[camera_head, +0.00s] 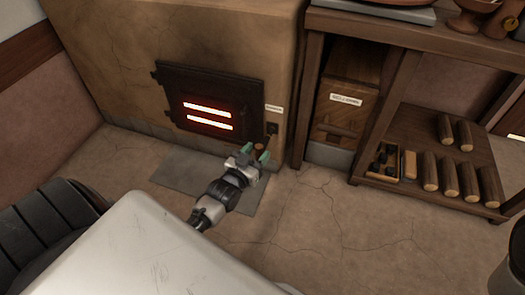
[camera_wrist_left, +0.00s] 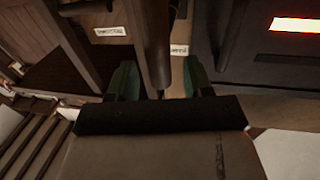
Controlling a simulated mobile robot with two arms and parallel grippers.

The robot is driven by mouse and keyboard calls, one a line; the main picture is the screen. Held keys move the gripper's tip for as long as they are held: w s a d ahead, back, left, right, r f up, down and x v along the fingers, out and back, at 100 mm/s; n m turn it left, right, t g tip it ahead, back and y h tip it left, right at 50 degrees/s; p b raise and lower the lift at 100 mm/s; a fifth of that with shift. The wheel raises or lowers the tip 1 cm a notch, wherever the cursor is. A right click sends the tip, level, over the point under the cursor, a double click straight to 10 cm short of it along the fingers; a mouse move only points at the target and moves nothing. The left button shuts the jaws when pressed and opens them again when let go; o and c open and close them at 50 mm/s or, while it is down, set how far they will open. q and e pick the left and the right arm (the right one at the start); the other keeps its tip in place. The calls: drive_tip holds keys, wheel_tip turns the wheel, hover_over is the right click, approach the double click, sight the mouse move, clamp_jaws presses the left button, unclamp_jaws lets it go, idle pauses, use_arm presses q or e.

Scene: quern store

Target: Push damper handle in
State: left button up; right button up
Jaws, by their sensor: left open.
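The damper handle (camera_head: 259,146) is a small brown wooden knob low on the right of the stove front, beside a dark plate and a small label (camera_head: 273,108). My left gripper (camera_head: 255,154) is open at the handle, its green fingertips on either side of it. In the left wrist view a dark brown rounded rod, apparently the handle (camera_wrist_left: 154,50), lies between the spread fingers of the gripper (camera_wrist_left: 160,82). I cannot tell whether either finger touches it. How far the handle sticks out is hard to judge. My right gripper is not in view.
The stove's black iron door (camera_head: 211,98) has two glowing slots, left of the handle. A grey floor plate (camera_head: 190,174) lies below. A wooden shelf unit (camera_head: 425,165) with a labelled box (camera_head: 345,98) and several logs stands right. The cracked floor in front is clear.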

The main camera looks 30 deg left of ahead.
sight(268, 138)
use_arm(q)
drive_tip(key=shift+w+b, duration=0.65)
drive_tip(key=shift+w, duration=1.1)
clamp_jaws()
